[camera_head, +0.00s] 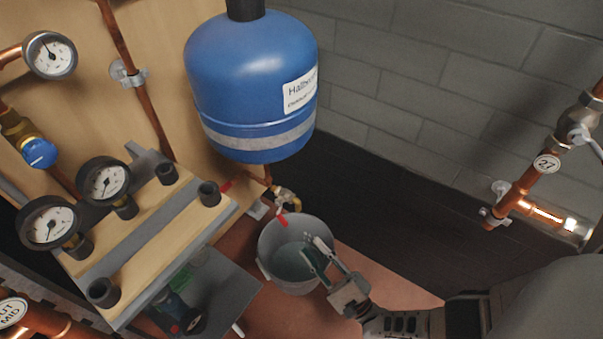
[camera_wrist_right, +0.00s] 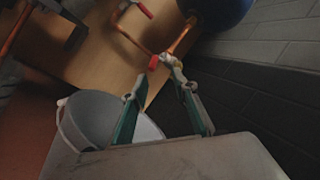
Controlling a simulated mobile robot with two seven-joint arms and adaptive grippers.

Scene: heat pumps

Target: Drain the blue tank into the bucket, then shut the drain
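The blue tank (camera_head: 250,75) hangs at the upper middle of the head view, with a white label and a grey band. Under it a brass drain valve (camera_head: 286,197) with a red handle (camera_head: 283,221) joins a copper pipe. The grey bucket (camera_head: 268,262) stands on the floor below the valve and holds some liquid. My right gripper (camera_head: 312,250) is above the bucket's right side, its fingers apart and empty. In the right wrist view the valve (camera_wrist_right: 172,65) shows beyond the open fingertips (camera_wrist_right: 158,93). I see no left gripper.
Pressure gauges (camera_head: 104,181) and a wooden block with black pipe stubs are at the left. A copper pipe (camera_head: 521,190) tagged 27 runs along the right. A grey block wall (camera_head: 400,70) stands behind. A second red handle (camera_wrist_right: 144,9) shows in the wrist view.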

